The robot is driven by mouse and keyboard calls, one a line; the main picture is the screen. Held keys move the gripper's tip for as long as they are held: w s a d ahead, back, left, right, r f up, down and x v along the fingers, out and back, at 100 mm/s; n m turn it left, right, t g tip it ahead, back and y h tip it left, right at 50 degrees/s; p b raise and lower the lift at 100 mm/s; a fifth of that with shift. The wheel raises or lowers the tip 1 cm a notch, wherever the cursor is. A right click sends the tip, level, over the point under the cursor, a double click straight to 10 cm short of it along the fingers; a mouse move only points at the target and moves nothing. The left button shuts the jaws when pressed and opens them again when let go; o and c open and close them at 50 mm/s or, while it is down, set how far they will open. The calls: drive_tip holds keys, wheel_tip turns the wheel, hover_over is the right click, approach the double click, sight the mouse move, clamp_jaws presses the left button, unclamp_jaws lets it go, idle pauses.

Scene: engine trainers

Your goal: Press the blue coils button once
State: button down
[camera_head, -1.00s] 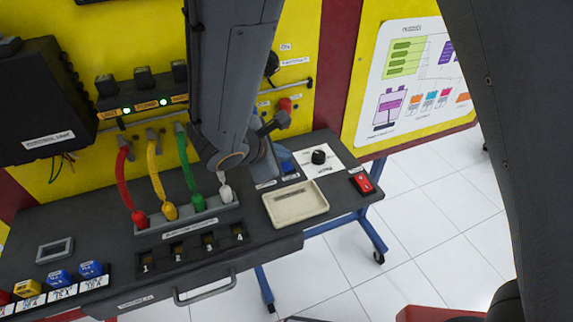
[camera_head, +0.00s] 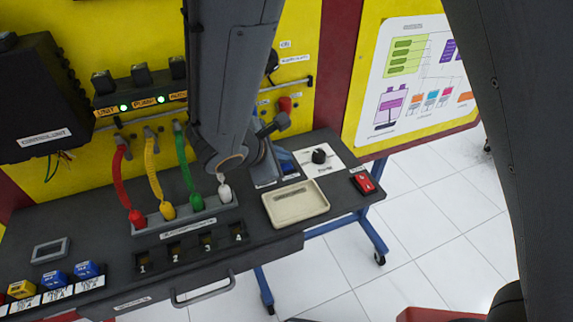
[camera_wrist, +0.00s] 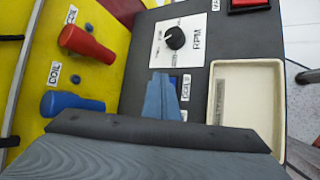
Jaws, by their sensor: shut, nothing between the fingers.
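The blue coils button (camera_head: 287,160) sits on the dark bench top, beside the white dial panel and partly hidden by my arm. In the wrist view, a strip of the blue button (camera_wrist: 185,84) shows next to its white label, with the rest behind my fingers. My gripper (camera_wrist: 160,76) is shut and empty, its fingertips overlapping the button's left side in that view. I cannot tell whether they touch it.
The dial panel (camera_wrist: 180,40) lies just beyond the button. A cream tray (camera_head: 297,205) and a red switch (camera_head: 363,183) are to its right. Red (camera_wrist: 87,44) and blue (camera_wrist: 70,103) coil plugs jut from the yellow wall. Colored cables (camera_head: 156,180) stand on the left.

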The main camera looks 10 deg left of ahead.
sight(283, 168)
drive_tip(key=shift+f+b, duration=0.45)
drive_tip(key=shift+b, duration=0.05)
idle(0.6)
idle(0.3)
drive_tip(key=shift+r+p, duration=0.55)
drive_tip(key=shift+r, duration=0.3)
drive_tip(key=shift+r+p, duration=1.7)
drive_tip(key=shift+r, duration=0.85)
